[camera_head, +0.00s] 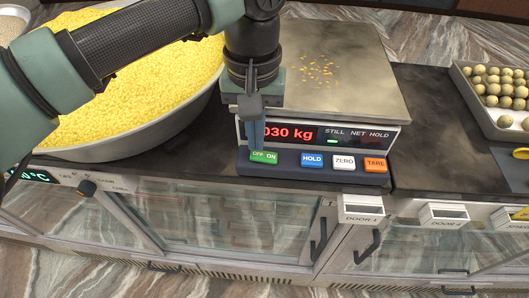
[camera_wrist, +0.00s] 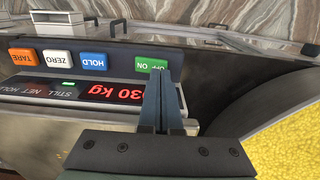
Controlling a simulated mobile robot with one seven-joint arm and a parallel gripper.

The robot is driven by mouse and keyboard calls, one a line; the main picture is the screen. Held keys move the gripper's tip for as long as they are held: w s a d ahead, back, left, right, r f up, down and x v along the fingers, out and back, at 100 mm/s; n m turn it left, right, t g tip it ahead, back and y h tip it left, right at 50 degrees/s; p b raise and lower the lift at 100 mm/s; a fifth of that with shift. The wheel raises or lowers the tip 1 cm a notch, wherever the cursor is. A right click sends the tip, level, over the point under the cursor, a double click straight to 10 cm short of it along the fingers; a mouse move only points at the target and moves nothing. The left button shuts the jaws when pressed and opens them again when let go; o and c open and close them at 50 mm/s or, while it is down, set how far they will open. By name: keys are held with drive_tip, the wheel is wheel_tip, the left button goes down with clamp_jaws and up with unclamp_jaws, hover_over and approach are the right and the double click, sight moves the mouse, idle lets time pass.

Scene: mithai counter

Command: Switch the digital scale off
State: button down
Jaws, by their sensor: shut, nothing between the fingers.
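The digital scale (camera_head: 345,131) stands on the dark counter with a steel pan (camera_head: 350,75) holding a few yellow crumbs. Its red display (camera_head: 300,132) is lit and the visible part reads "030 kg"; my gripper covers its left end. A small green light shows under STILL. The green OFF/ON button (camera_head: 264,157) is at the left of the front key row, and it also shows in the wrist view (camera_wrist: 150,64). My gripper (camera_head: 256,147) is shut and empty, pointing down, with its fingertips at the button's edge. I cannot tell whether they touch it.
Blue HOLD (camera_head: 312,160), white ZERO (camera_head: 344,163) and orange TARE (camera_head: 375,164) keys sit to the right. A large bowl of yellow grains (camera_head: 135,147) stands at left. A tray of round sweets (camera_head: 485,118) is at right. Glass-fronted cabinet doors (camera_head: 225,221) lie below.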

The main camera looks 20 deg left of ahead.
sight(256, 153)
drive_tip(key=shift+f+b, duration=0.85)
drive_tip(key=shift+f, duration=0.2)
idle(0.6)
drive_tip(key=shift+r, duration=0.15)
drive_tip(key=shift+r+p, duration=2.2)
drive_tip(key=shift+r, duration=1.25)
